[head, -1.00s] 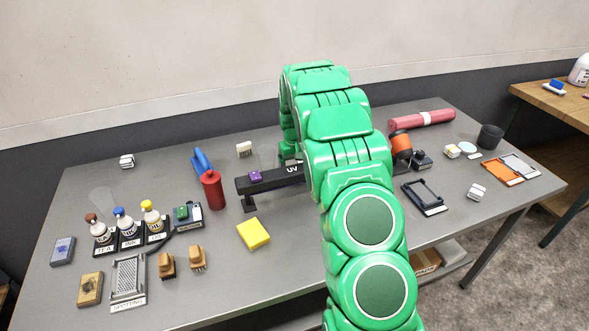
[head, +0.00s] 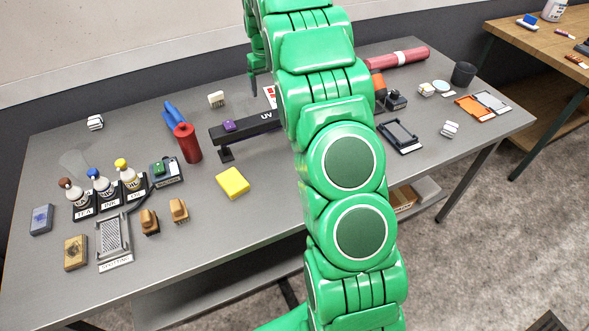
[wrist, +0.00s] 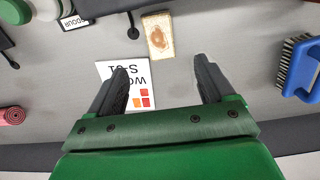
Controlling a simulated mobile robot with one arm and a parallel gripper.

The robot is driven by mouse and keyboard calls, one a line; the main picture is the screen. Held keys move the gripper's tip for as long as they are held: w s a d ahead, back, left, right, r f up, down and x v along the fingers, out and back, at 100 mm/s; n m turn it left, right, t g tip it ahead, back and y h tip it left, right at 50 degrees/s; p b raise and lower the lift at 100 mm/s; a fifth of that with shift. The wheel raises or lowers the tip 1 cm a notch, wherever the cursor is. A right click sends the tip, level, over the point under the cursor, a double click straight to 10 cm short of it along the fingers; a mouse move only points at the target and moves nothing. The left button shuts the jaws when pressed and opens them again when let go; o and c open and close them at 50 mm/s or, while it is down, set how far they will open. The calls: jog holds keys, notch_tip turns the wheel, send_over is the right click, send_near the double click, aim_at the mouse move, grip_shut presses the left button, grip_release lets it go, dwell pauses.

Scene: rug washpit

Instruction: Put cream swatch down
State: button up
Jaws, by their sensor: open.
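A cream swatch with a brown stain (wrist: 158,36) lies flat on the grey table in the wrist view, beyond my fingertips. My gripper (wrist: 165,80) is open, with nothing between its fingers, and the swatch is apart from both. A white card with printed letters and red and orange squares (wrist: 142,88) lies under the gripper, partly covered by the left finger. In the head view a dark finger of my gripper (head: 253,86) shows beside the arm above the back of the table.
A blue brush (wrist: 301,68) lies to the right in the wrist view. In the head view the black UV lamp (head: 245,128), a red cylinder (head: 187,143) and a yellow block (head: 232,183) stand left of my arm. A black frame (head: 400,136) lies to the right.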

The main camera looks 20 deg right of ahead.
jog(key=s+a+r, duration=0.3)
jog(key=s+r, duration=0.1)
jog(key=s, duration=0.5)
jog(key=s+a+r+g, duration=0.1)
jog(key=s+a+r, duration=0.25)
jog(key=s, duration=0.45)
jog(key=s+a+r, duration=0.3)
jog(key=s+r, duration=0.1)
jog(key=s, duration=0.5)
jog(key=s+a, duration=0.2)
jog(key=s, duration=1.1)
jog(key=s+a+f, duration=0.1)
jog(key=s+a, duration=0.1)
jog(key=s, duration=1.1)
jog(key=shift+s+f+g, duration=0.25)
jog(key=shift+s+g, duration=0.15)
jog(key=shift+o, duration=0.5)
jog(key=shift+s+f, duration=0.1)
jog(key=shift+s, duration=0.15)
